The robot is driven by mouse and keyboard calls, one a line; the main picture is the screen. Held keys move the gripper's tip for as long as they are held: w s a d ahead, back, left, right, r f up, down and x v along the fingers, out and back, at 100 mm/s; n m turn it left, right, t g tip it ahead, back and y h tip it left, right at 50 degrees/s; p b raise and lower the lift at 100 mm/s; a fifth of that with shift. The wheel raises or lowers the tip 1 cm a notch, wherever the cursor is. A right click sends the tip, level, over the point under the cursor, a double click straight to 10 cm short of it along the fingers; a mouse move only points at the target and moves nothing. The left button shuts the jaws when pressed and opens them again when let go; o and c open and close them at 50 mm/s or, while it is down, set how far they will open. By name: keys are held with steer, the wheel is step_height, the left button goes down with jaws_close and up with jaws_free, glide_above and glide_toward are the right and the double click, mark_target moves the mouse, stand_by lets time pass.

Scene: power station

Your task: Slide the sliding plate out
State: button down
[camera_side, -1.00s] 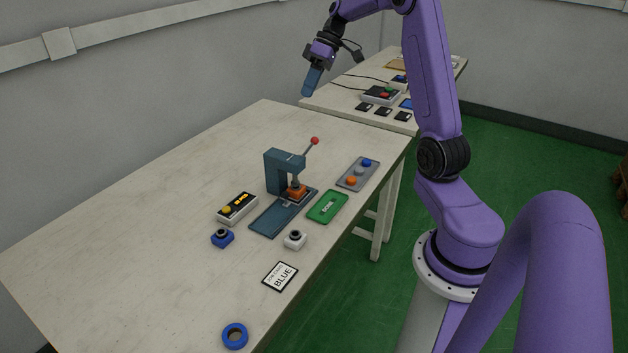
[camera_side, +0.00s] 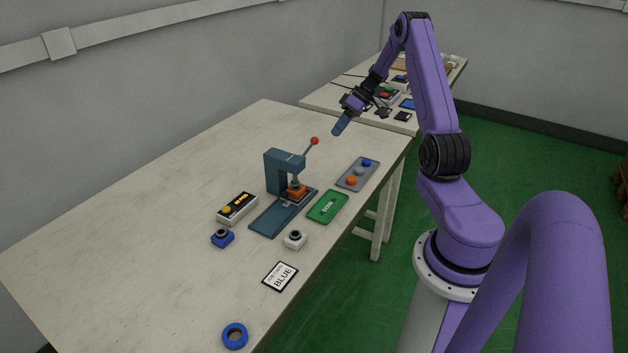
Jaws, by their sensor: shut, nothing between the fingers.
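A blue-grey press (camera_side: 277,170) stands on the near table, with a lever that ends in a red knob (camera_side: 314,141). At its foot lies a flat blue-grey base (camera_side: 268,222) that runs toward the front left. An orange block (camera_side: 297,191) sits under the press head, on what looks like the sliding plate; the plate's own edges are too small to make out. My gripper (camera_side: 338,130) is shut and empty. It is in the air above the far right part of the table, beyond the red knob and apart from the press.
A green plate (camera_side: 327,207) and a grey tray with coloured buttons (camera_side: 357,174) lie right of the press. The table's left is clear.

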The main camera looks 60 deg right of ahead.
step_height(320, 180, down, 8)
steer(key=shift+r, duration=0.15)
glide_toward(313, 189)
steer(key=w+f, duration=0.3)
steer(key=f, duration=0.1)
steer(key=shift+w+a, duration=0.15)
steer(key=shift+a, duration=0.1)
steer(key=a, duration=0.3)
steer(key=shift+w, duration=0.1)
steer(key=shift+a+f, duration=0.1)
steer(key=shift+a, duration=0.45)
steer(key=shift+a, duration=0.1)
